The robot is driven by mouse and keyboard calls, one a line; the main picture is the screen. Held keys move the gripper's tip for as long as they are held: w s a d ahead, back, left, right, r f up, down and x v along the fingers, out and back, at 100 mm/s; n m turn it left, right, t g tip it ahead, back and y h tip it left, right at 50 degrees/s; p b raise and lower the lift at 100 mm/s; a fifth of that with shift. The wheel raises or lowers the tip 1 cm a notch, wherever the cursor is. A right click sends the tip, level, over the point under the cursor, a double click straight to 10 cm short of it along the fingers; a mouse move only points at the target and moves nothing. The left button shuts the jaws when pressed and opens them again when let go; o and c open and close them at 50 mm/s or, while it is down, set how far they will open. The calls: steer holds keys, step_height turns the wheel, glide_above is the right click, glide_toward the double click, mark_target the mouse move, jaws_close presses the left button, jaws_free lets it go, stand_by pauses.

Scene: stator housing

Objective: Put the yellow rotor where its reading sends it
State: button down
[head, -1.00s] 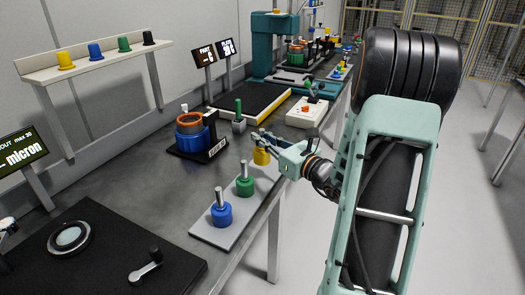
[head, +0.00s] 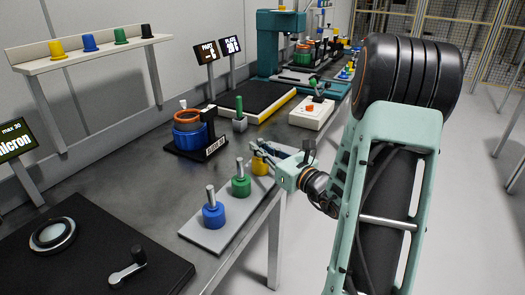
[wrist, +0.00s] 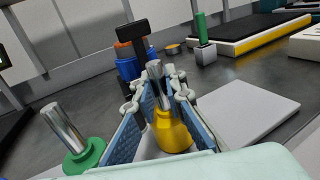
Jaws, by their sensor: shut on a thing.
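The yellow rotor (head: 259,166) is in my gripper (head: 256,149), whose fingers are shut on its metal shaft. In the wrist view the yellow rotor (wrist: 173,133) stands roughly upright, its shaft (wrist: 158,85) between the blue finger pads. It is at the far end of the pale rotor plate (head: 205,240); I cannot tell whether it touches the plate. A green rotor (head: 241,186) and a blue rotor (head: 213,215) stand on the plate. A readout screen (head: 14,142) at the left edge is cut off; only "max 30" and part of "micron" show.
A blue stator housing (head: 188,140) with an orange ring stands on a black base behind the plate. PART (head: 208,51) and PLATE (head: 231,45) displays, a black pad (head: 255,98) and a white button box (head: 311,113) lie beyond. A wall shelf (head: 88,53) holds several coloured cups.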

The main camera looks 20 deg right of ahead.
steer(key=shift+r, duration=0.1)
steer(key=c, duration=2)
jaws_free()
steer(key=shift+f, duration=0.2)
steer(key=shift+r, duration=0.1)
steer(key=shift+r, duration=0.2)
steer(key=p+v, duration=0.1)
steer(key=v, duration=1.1)
steer(key=shift+f, duration=0.15)
